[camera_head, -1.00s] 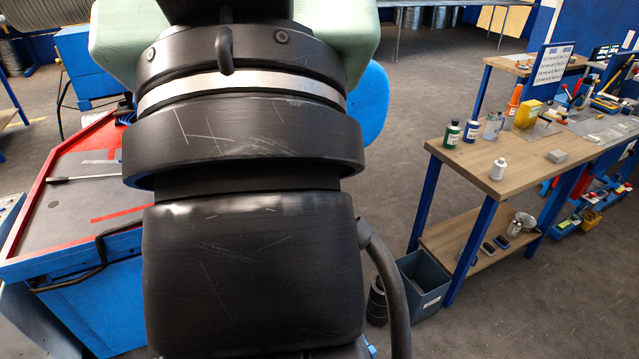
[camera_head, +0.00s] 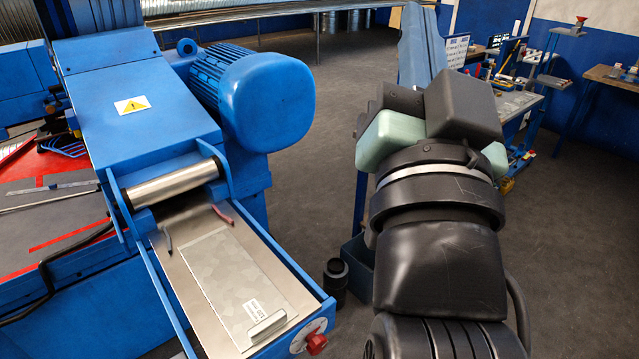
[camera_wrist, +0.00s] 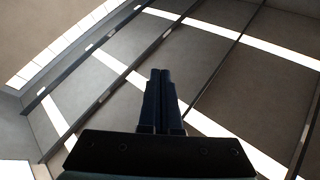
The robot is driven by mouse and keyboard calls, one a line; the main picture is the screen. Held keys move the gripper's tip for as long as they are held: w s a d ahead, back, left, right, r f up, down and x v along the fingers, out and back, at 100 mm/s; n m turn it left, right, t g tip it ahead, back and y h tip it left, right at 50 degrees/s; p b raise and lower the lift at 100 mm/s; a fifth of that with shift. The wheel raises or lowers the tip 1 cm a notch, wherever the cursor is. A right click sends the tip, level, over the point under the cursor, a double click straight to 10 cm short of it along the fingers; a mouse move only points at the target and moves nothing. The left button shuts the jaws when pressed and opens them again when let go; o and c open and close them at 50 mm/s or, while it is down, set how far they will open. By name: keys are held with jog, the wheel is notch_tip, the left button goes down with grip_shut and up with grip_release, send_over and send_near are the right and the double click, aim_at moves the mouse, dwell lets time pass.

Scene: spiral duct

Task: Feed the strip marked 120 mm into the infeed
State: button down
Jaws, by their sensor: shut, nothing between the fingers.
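A flat grey metal strip (camera_head: 228,278) lies lengthwise on the infeed table (camera_head: 197,213) in the head view. A small white label (camera_head: 254,307) is near its front end, its print too small to read. A pale metal block or handle (camera_head: 267,325) sits at that front end. The far end lies short of the infeed's steel roller (camera_head: 172,183), with bare table between them. My gripper (camera_wrist: 161,72) is shut and empty in the wrist view, its fingers against a ceiling with bright strips. My arm is right of the infeed table in the head view; the fingertips cannot be made out there.
The blue machine (camera_head: 140,95) with a large blue motor (camera_head: 265,97) stands behind the roller. A red knob (camera_head: 316,343) sits on the table's front corner. A black cylindrical object (camera_head: 336,282) is on the floor between table and arm. Workbenches stand at the back right.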

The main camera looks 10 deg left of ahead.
jog(key=w+f+m+g+y, duration=0.2)
jog(key=f+m+g, duration=0.1)
jog(key=f, duration=0.7)
jog(key=w+f+m+g+y, duration=0.1)
jog(key=w+f+m+g, duration=0.2)
jog(key=f, duration=0.8)
jog(key=m+g+y, duration=0.7)
jog(key=m+y, duration=0.2)
jog(key=m, duration=0.8)
send_near(271, 330)
jog(key=p+x, duration=0.2)
jog(key=x, duration=0.4)
jog(key=shift+s+a, duration=0.1)
jog(key=shift+w+a+t, duration=0.25)
jog(key=shift+a+t, duration=0.05)
